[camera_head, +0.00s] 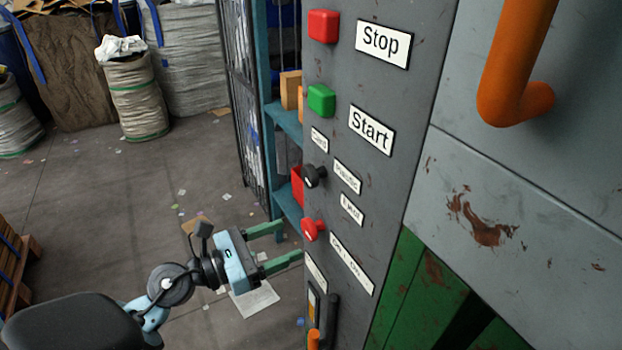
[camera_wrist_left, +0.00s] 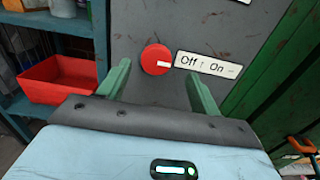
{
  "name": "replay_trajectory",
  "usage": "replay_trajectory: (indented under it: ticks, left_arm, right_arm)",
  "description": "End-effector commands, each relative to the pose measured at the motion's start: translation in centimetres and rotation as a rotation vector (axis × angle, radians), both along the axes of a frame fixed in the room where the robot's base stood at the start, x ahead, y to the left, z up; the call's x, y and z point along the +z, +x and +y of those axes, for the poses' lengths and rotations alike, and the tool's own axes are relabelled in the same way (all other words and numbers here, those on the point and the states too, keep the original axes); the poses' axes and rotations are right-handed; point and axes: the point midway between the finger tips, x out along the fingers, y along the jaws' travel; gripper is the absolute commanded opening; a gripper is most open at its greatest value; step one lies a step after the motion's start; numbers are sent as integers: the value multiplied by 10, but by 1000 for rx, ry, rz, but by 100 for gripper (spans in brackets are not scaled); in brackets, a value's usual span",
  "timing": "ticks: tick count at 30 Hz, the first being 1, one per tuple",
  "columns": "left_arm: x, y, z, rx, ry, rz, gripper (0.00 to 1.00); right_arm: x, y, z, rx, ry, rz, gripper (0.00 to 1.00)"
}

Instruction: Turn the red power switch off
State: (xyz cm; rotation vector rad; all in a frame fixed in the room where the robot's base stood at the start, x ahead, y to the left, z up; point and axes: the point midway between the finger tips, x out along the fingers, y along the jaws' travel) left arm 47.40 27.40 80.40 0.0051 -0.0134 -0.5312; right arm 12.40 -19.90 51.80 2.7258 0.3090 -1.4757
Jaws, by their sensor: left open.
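The red power switch (camera_head: 313,230) is a round red knob on the grey control panel (camera_head: 385,120), below a black knob. In the left wrist view the red switch (camera_wrist_left: 156,60) has a white mark pointing right, beside a label (camera_wrist_left: 207,67) reading "Off" and "On". My left gripper (camera_head: 290,243) is open, its green fingers pointing at the panel. In the left wrist view its fingers (camera_wrist_left: 160,85) stand to either side of the switch and a little below it, with nothing between them; I cannot tell whether they touch the panel. My right gripper is not in view.
A red Stop button (camera_head: 324,26), a green Start button (camera_head: 321,100) and a black knob (camera_head: 314,176) sit above the switch. An orange handle (camera_head: 512,85) juts out at right. A blue shelf (camera_head: 284,118) with a red bin (camera_wrist_left: 62,80) stands behind at left.

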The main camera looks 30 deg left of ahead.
Motion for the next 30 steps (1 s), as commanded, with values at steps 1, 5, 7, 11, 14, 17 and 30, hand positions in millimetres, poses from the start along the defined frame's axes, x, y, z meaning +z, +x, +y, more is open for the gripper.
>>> replay_trajectory:
  ticks: [1, 5, 7, 11, 14, 17, 30]
  left_arm:
    - [2, 8, -4, 1, -3, -2, 64]
    - [2, 22, -13, 0, -3, -2, 64]
    - [1, 29, -17, 0, -2, 0, 64]
    - [1, 36, -21, -1, -2, 1, 64]
    - [0, 38, -23, -1, -1, 2, 64]
    - [-1, 38, -23, -1, -1, 3, 64]
    - [-1, 37, -24, -4, -2, 3, 22]
  right_arm:
    - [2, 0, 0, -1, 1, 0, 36]
    - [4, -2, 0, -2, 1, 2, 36]
    - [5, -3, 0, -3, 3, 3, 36]
    - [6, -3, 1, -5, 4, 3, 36]
    - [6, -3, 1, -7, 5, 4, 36]
    - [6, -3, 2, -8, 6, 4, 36]
    - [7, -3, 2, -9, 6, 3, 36]
